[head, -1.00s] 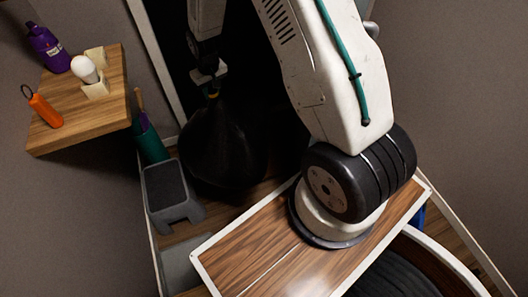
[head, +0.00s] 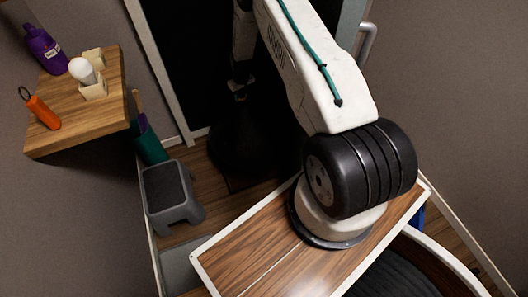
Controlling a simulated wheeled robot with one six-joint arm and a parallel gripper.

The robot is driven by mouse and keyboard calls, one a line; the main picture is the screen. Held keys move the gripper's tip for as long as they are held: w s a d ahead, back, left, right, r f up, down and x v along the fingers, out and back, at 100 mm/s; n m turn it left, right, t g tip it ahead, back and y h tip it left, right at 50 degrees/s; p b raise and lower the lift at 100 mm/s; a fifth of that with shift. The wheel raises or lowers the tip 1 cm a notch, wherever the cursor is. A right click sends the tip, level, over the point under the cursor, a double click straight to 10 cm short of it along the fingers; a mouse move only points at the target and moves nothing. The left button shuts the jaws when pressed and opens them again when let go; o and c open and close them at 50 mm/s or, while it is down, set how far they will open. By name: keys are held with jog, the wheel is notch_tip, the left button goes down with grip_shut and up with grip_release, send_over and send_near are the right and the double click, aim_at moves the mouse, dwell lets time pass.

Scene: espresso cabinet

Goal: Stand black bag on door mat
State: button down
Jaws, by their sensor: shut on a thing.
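The black bag (head: 236,150) is a dark shape in front of the dark doorway, hard to make out against it. My gripper (head: 239,95) is above it, shut on the bag's top, and the bag hangs or stands below the jaws. A dark flat patch on the floor by the bag's foot, perhaps the door mat (head: 245,184), shows only in part. I cannot tell whether the bag touches it.
A grey step stool (head: 170,190) stands left of the bag, with a green container (head: 150,145) behind it. A wooden shelf (head: 60,138) at the left holds a purple bottle (head: 45,48), an orange item (head: 43,112) and a white bulb (head: 82,70). Wooden floor shows near the stool.

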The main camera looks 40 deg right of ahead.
aim_at(244, 110)
jog(key=shift+w+d+f, duration=0.1)
jog(key=shift+f, duration=2.5)
jog(key=shift+d+f, duration=0.1)
jog(key=shift+f, duration=2.6)
jog(key=c, duration=1)
grip_release()
jog(key=shift+c, duration=0.2)
